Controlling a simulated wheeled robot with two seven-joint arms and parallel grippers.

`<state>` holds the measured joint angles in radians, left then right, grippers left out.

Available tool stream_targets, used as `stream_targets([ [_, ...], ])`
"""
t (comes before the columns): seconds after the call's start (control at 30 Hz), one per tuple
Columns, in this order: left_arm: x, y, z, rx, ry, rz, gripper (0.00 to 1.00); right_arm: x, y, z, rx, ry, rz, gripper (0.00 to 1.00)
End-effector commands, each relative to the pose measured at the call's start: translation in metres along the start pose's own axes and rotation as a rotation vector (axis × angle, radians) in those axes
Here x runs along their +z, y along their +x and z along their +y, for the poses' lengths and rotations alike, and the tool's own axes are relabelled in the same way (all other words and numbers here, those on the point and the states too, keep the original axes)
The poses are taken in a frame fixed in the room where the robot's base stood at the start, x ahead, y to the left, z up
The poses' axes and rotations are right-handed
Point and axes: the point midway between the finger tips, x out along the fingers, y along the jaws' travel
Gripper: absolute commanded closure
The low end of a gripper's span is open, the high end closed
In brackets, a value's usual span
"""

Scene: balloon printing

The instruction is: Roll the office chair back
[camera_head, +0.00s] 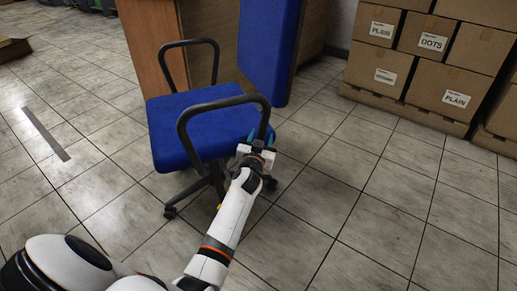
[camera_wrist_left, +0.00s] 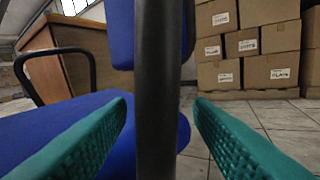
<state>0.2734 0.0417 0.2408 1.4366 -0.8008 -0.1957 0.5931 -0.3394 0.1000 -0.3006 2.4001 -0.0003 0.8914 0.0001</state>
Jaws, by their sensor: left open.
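The office chair has a blue seat (camera_head: 196,122), black loop armrests and a blue backrest (camera_head: 269,45). It stands on a dark wheeled base in the middle of the head view. My left gripper (camera_head: 262,138) is at the chair's near armrest. In the left wrist view the black armrest post (camera_wrist_left: 158,90) runs upright between the two green fingers of my left gripper (camera_wrist_left: 160,130). The fingers are open on either side of the post, with gaps showing. The blue seat also shows in the left wrist view (camera_wrist_left: 62,122). My right gripper is not in view.
A wooden desk (camera_head: 150,42) stands just behind the chair. Stacked cardboard boxes (camera_head: 450,50) labelled PLAIN and DOTS sit on a pallet at the back right. The tiled floor is clear at the right and in front. A dark strip (camera_head: 45,134) lies on the floor at left.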

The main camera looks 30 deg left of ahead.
Motion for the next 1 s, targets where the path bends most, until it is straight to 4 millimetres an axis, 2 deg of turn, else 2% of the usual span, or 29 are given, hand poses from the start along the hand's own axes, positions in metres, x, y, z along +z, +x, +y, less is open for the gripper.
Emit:
stream_targets([
  [0.37,0.0002,0.0049,0.0000,0.000,0.000,0.001,0.53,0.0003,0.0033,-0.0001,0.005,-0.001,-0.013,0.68],
  [0.67,0.0000,0.0047,0.0000,0.000,0.000,0.001,1.00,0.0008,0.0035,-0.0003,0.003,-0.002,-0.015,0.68],
  [1.0,-0.0001,0.0046,-0.0002,0.000,0.000,0.001,1.00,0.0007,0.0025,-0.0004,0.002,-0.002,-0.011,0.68],
])
